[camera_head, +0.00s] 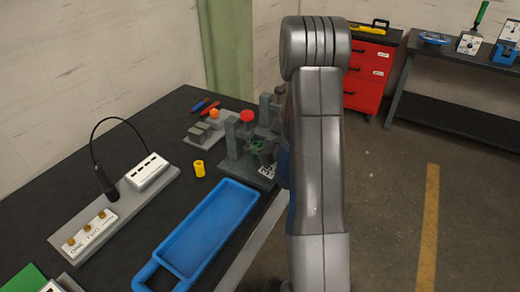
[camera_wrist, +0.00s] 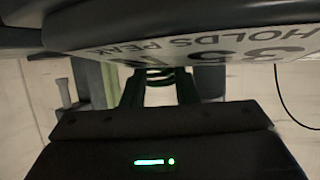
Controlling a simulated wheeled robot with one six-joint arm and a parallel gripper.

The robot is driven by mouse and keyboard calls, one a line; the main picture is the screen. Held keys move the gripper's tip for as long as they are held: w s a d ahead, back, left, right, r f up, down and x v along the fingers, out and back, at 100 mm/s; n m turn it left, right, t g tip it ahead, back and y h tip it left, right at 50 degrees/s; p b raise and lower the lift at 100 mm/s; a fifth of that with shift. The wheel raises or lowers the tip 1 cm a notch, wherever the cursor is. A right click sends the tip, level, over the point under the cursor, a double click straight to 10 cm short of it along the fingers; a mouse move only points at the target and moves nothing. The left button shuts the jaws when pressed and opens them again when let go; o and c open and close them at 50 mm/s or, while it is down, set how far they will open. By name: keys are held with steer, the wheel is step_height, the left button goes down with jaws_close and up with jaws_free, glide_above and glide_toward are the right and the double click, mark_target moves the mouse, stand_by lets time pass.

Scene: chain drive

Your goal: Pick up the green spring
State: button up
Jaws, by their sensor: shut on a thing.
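The green spring (camera_wrist: 160,72) shows in the wrist view as dark green coils between the two dark fingers of my gripper (camera_wrist: 160,84). The fingers are shut on it, one on each side. A pale printed panel (camera_wrist: 190,40) with upside-down lettering fills the top of that view, close above the spring. In the head view my arm covers most of the gripper's area, beside a grey fixture with a red knob (camera_head: 247,116). I cannot tell whether the spring still touches the fixture.
A blue tray (camera_head: 160,262) lies at the front of the dark bench (camera_head: 60,210). A yellow cup (camera_head: 199,168) stands behind it. A grey board with a white power strip (camera_head: 147,172) and black cable is at left. A red cabinet (camera_head: 368,78) stands beyond, across open floor.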

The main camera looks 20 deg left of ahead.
steer(key=o, duration=1)
steer(key=shift+s, duration=0.1)
steer(key=b+v, duration=0.1)
steer(key=v, duration=1.2)
steer(key=shift+s+d+r, duration=0.1)
steer(key=shift+d+r, duration=0.1)
steer(key=shift+d, duration=0.1)
steer(key=shift+o, duration=0.2)
